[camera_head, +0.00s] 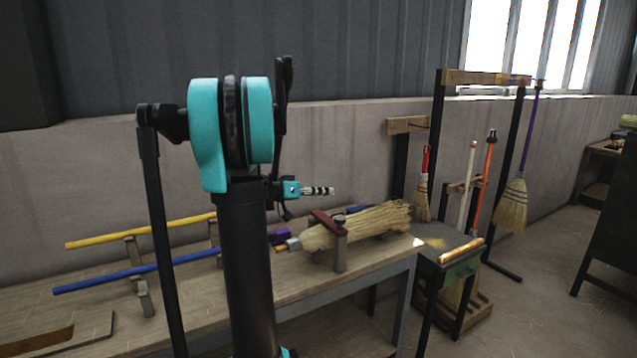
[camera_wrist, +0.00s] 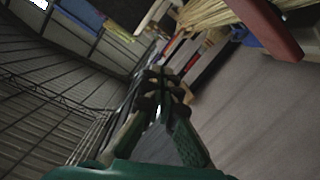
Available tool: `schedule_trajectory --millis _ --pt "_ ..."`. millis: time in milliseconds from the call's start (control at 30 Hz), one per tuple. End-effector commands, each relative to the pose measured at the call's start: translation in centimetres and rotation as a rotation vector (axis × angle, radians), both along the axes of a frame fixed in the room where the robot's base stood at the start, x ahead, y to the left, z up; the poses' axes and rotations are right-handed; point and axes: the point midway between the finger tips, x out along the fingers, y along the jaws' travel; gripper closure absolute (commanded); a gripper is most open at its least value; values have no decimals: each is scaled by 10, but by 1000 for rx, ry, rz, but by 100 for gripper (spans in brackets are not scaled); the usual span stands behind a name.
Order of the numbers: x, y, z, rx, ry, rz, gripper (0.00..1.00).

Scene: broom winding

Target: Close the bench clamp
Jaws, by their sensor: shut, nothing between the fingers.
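The bench clamp shows as a dark red bar (camera_head: 327,221) with a wooden post (camera_head: 340,252) on the workbench. The bar slants beside the straw broom head (camera_head: 375,225), which lies on its side on the clamp. I cannot tell how far the clamp is closed. My gripper (camera_head: 330,191) is above and behind the bar in the head view, apart from it, and points right. In the wrist view the fingers of my gripper (camera_wrist: 163,90) are together and empty. The red bar (camera_wrist: 267,25) and straw (camera_wrist: 208,13) are at the upper right there.
The workbench (camera_head: 320,292) carries a yellow rod (camera_head: 140,231) and a blue rod (camera_head: 135,271) on wooden rests at the left. A green side table (camera_head: 455,270) stands at the bench's right end. Brooms hang from a rack (camera_head: 485,77) behind it.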

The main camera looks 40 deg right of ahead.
Motion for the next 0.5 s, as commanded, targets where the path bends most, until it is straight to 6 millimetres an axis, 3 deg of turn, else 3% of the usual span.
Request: schedule_trajectory --millis 200,500 --pt "-23 5 -24 -43 -183 -1 100" --pt "-39 9 -51 -87 -363 0 100"
